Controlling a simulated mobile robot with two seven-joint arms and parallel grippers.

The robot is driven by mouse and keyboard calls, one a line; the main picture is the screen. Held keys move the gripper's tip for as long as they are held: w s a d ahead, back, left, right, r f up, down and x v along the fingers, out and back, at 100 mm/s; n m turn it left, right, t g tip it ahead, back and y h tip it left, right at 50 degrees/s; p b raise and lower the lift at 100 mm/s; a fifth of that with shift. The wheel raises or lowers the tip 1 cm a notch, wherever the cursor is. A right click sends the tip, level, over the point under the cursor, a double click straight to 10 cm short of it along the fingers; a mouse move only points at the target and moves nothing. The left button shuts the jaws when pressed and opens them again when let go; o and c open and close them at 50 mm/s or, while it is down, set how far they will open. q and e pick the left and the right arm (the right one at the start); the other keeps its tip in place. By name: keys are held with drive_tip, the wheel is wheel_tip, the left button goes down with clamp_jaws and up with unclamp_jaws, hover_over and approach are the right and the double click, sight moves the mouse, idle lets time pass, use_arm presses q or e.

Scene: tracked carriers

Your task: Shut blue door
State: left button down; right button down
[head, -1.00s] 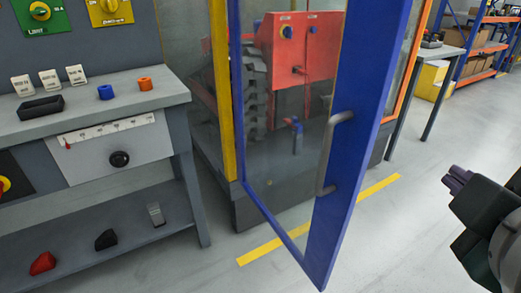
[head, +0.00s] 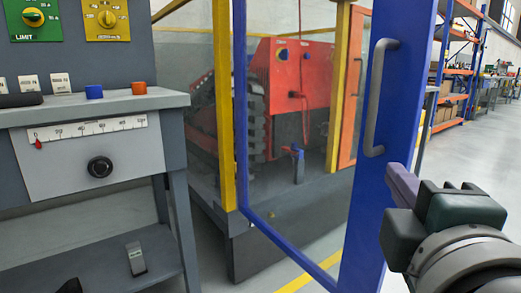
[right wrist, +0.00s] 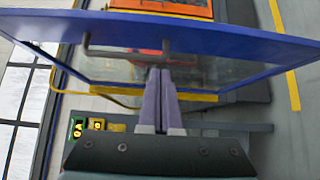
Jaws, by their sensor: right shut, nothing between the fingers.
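The blue door (head: 366,205) stands open in the head view, a blue frame with a clear pane, swung out from the yellow-posted enclosure. Its grey bar handle (head: 376,98) is on the wide blue edge. My right gripper (head: 398,180) is shut and empty, its purple fingers beside the blue edge, just below and right of the handle. In the right wrist view the shut fingers (right wrist: 160,85) point at the door (right wrist: 215,38), close to the handle (right wrist: 125,55). I cannot tell if they touch it. My left gripper is not in view.
The enclosure holds a red machine (head: 295,80) on a dark base. A grey workbench (head: 90,110) with a slider panel and black knob stands at the left. Blue and orange shelves (head: 460,85) stand at the back right. Floor to the right is open.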

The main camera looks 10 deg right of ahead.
sight(390, 145)
drive_tip(key=x, duration=0.3)
drive_tip(key=d+x, duration=0.1)
drive_tip(key=x, duration=0.2)
drive_tip(key=s+d+x, duration=0.1)
drive_tip(key=x, duration=0.2)
drive_tip(key=shift+b, duration=0.4)
drive_tip(key=shift+w+d, duration=0.2)
drive_tip(key=shift+d, duration=0.2)
